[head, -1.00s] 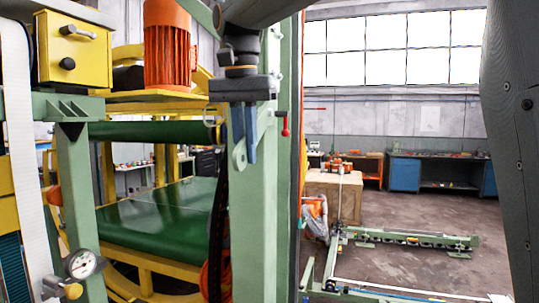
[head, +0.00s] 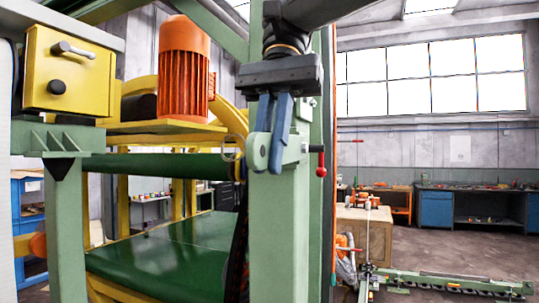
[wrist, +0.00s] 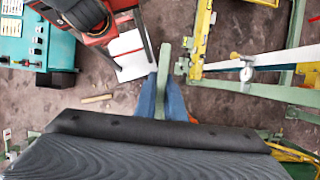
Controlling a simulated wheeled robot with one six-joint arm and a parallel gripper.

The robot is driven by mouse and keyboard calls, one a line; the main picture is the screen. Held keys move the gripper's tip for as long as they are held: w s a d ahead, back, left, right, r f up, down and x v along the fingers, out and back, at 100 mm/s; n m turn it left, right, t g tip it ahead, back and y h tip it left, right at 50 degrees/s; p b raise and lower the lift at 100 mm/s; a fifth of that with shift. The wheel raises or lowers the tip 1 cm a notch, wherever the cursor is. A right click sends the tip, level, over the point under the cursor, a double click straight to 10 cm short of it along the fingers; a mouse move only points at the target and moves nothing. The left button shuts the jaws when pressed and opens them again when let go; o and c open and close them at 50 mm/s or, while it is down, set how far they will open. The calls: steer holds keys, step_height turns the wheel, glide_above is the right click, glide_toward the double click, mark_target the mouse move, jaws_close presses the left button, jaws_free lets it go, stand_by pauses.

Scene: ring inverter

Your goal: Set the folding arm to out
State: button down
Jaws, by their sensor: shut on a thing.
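The folding arm (wrist: 164,82) looks like a pale green flat bar in the wrist view. In the head view, a rounded pale green end (head: 260,152) shows at the green post (head: 279,235), just below and beside the fingers. My gripper (head: 272,132) points down there, its two blue fingers close together. In the wrist view my gripper (wrist: 161,103) has a blue finger on each side of the green bar, shut on it. The fingers hide part of the bar. The joint of the arm is not clearly seen.
A red-knobbed lever (head: 321,165) sticks out right of the post. A yellow box (head: 68,72), an orange motor (head: 185,72) and green belts (head: 165,250) stand to the left. A low green frame (head: 440,281) lies on the floor at right. Open floor lies beyond.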

steer(key=c, duration=1.8)
jaws_free()
steer(key=shift+c, duration=0.2)
